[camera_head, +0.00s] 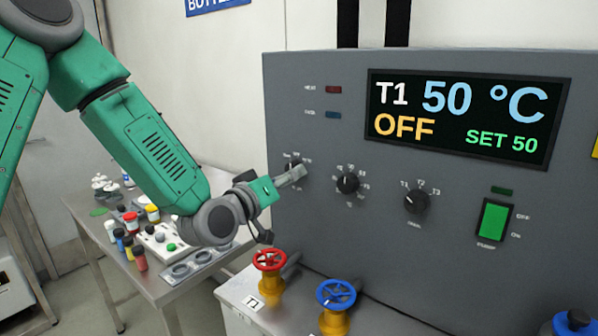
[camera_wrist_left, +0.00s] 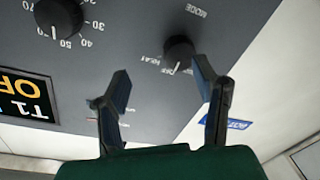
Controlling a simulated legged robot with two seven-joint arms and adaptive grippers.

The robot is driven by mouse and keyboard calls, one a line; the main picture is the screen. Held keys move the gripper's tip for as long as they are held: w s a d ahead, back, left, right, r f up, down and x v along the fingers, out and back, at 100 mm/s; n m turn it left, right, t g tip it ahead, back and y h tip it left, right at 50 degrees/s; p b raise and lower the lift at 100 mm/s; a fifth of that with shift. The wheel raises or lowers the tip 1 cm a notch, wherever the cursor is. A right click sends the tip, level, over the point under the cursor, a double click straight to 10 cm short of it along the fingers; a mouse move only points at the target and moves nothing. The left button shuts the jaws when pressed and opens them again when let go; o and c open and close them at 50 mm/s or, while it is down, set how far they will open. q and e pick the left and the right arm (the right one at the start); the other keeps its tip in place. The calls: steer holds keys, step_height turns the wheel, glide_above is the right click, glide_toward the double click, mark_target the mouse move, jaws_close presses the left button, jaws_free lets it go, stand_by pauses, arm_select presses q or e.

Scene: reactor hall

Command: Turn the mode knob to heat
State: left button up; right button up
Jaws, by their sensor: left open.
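The mode knob (camera_wrist_left: 180,52) is a round black dial on the grey panel, under the label MODE in the upside-down left wrist view. Its white pointer line appears to be at OFF, with HEAT printed beside that. My left gripper (camera_head: 298,173) is at the panel's left side in the head view, covering most of the knob. In the left wrist view the left gripper (camera_wrist_left: 162,84) is open, with nothing between its fingers. The knob lies just past the fingertips, closer to the right-hand finger; contact cannot be told. The display (camera_head: 465,115) reads T1, 50 °C, OFF, SET 50.
A temperature dial (camera_head: 347,183) and a T1–T3 selector (camera_head: 416,201) sit to the right, then a green pump switch (camera_head: 493,221). Red (camera_head: 269,261) and blue (camera_head: 336,294) valve wheels stand below. A metal table (camera_head: 190,285) with small bottles is at left.

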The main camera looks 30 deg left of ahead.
mark_target(288, 170)
arm_select(q)
steer(key=w+a, duration=0.2)
steer(key=a, duration=0.1)
steer(key=w+a, duration=0.1)
steer(key=shift+w+a+f, duration=0.35)
steer(key=shift+a, duration=0.05)
steer(key=d, duration=0.1)
steer(key=w+d, duration=0.1)
steer(key=d, duration=0.1)
steer(key=shift+d+r, duration=0.1)
steer(key=shift+c, duration=0.4)
steer(key=shift+d, duration=0.25)
steer(key=c, duration=0.7)
steer(key=shift+w+a, duration=0.1)
steer(key=shift+c, duration=1.4)
steer(key=shift+a, duration=1)
steer(key=shift+c, duration=0.4)
steer(key=shift+s+d, duration=0.25)
steer(key=shift+d, duration=0.25)
steer(key=shift+a, duration=0.1)
arm_select(e)
steer(key=shift+a+r, duration=0.3)
steer(key=shift+a, duration=0.2)
steer(key=shift+a+r, duration=0.25)
steer(key=shift+a, duration=0.2)
